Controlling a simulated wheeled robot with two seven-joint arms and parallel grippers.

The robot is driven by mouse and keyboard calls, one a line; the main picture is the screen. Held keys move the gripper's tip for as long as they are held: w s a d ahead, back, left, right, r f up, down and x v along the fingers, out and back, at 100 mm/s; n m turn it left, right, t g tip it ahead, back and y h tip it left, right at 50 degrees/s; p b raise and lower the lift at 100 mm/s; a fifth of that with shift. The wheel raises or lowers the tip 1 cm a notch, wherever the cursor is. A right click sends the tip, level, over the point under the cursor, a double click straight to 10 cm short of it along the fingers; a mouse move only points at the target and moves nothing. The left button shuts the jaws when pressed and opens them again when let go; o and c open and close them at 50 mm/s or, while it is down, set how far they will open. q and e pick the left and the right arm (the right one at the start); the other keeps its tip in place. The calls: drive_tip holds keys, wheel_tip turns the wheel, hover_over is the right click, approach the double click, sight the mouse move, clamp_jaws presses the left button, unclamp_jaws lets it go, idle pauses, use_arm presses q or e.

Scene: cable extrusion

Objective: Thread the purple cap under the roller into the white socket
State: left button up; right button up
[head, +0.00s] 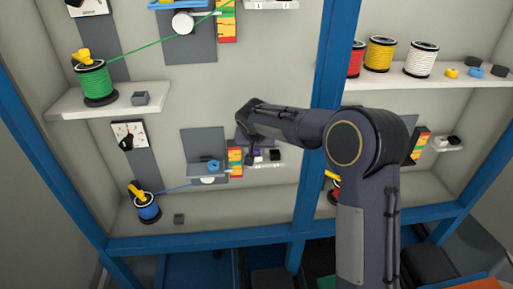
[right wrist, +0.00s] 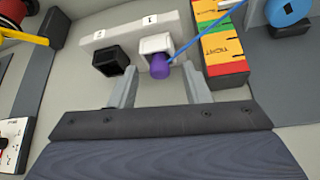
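In the right wrist view the purple cap (right wrist: 160,66) sits at the mouth of the white socket (right wrist: 157,43), its end sticking out; how deep it goes I cannot tell. A blue cable (right wrist: 212,34) runs from it to the blue roller (right wrist: 287,11); the roller also shows in the head view (head: 213,165). My right gripper (right wrist: 160,77) is open, its fingers apart on either side of the cap, with gaps visible. In the head view the right gripper (head: 250,150) is small and partly covers the cap (head: 257,153). My left gripper is not in view.
A black socket (right wrist: 110,60) is beside the white one. A tension gauge block (right wrist: 218,48) with coloured bands stands close by the fingers. The blue spool (head: 148,208) is lower left; a blue post (head: 325,95) stands right of the sockets.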

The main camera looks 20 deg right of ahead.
drive_tip(key=shift+s+a+r, duration=0.1)
drive_tip(key=shift+s+r, duration=0.1)
drive_tip(key=shift+r, duration=0.3)
drive_tip(key=b+v, duration=0.1)
drive_tip(key=v, duration=0.5)
drive_tip(key=shift+s+r+b, duration=0.2)
drive_tip(key=shift+r+b, duration=0.1)
drive_tip(key=o, duration=1.1)
drive_tip(key=shift+c, duration=0.2)
drive_tip(key=shift+a+r, duration=0.1)
drive_tip(key=shift+p+v, duration=0.7)
drive_tip(key=shift+v, duration=1.15)
